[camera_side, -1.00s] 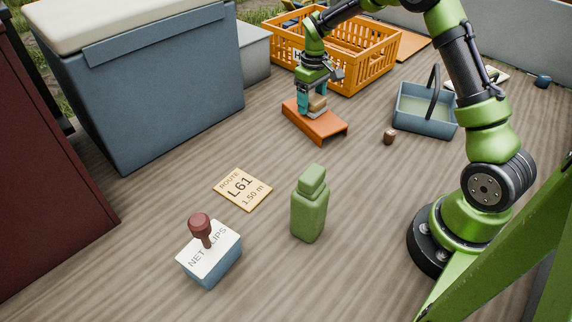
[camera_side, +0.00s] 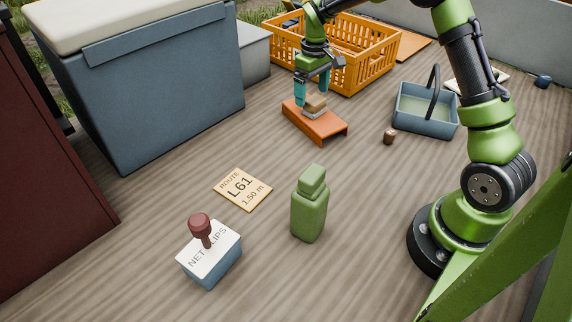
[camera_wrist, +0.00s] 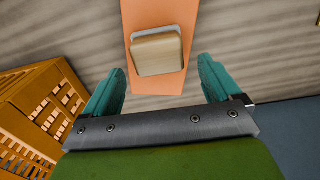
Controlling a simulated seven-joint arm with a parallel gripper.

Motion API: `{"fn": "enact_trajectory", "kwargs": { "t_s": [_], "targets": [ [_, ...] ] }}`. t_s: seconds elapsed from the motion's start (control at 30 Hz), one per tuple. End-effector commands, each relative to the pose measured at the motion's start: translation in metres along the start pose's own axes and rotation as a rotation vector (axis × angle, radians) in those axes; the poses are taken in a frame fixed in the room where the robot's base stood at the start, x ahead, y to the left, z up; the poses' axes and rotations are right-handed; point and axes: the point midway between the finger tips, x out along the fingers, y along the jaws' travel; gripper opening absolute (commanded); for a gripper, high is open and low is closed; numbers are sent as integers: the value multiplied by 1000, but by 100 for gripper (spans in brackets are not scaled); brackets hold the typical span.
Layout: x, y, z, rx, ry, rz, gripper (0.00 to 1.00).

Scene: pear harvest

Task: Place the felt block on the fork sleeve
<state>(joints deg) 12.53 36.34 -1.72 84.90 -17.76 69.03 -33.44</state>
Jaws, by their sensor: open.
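The tan felt block (camera_side: 315,101) lies on a thin grey piece (camera_side: 313,114), which looks like the fork sleeve, on top of an orange stand (camera_side: 330,127). In the wrist view the block (camera_wrist: 157,54) covers most of the grey piece (camera_wrist: 152,32), whose pale edge shows along its far side. The block sits slightly turned against the orange stand (camera_wrist: 179,82). My gripper (camera_side: 312,86) is open and empty just above the block, its teal fingers apart. In the wrist view the fingers of my gripper (camera_wrist: 162,68) stand clear on either side of the block.
An orange crate (camera_side: 365,66) stands close behind the stand. A blue-grey basket with a handle (camera_side: 425,122) and a small brown object (camera_side: 389,137) are to the right. A green bottle (camera_side: 310,205) and a stamp-like object on a box (camera_side: 210,255) stand in front.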

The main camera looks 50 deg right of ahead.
Motion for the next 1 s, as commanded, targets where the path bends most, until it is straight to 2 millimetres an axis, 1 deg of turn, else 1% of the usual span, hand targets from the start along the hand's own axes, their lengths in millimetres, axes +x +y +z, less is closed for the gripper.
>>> {"fn": "enact_trajectory", "kwargs": {
  "t_s": [0.03, 0.1, 0.2, 0.3, 0.4, 0.5, 0.57, 0.63, 0.67, 0.77, 0.8, 0.87, 0.9, 0.97, 1.0],
  "targets": [
    [-13, 0, -1, 0, 5, 2, 91],
    [-29, 0, -1, 0, 6, 1, 91],
    [-50, 0, -1, -1, 5, 2, 91],
    [-67, 0, -1, 0, 3, 2, 91],
    [-79, 0, 0, 0, 2, 1, 91],
    [-87, 0, 0, 1, 3, 1, 91],
    [-94, -4, 3, 4, 13, -1, 91],
    [-106, -12, 10, 14, 40, -5, 91],
    [-113, -16, 15, 21, 56, -8, 91],
    [-140, -39, 39, 52, 131, -24, 91],
    [-150, -49, 51, 70, 165, -34, 91],
    [-164, -65, 72, 96, 220, -52, 91],
    [-170, -74, 86, 116, 255, -66, 91],
    [-179, -88, 108, 144, 307, -89, 91],
    [-182, -97, 123, 165, 341, -107, 91]
  ]
}}
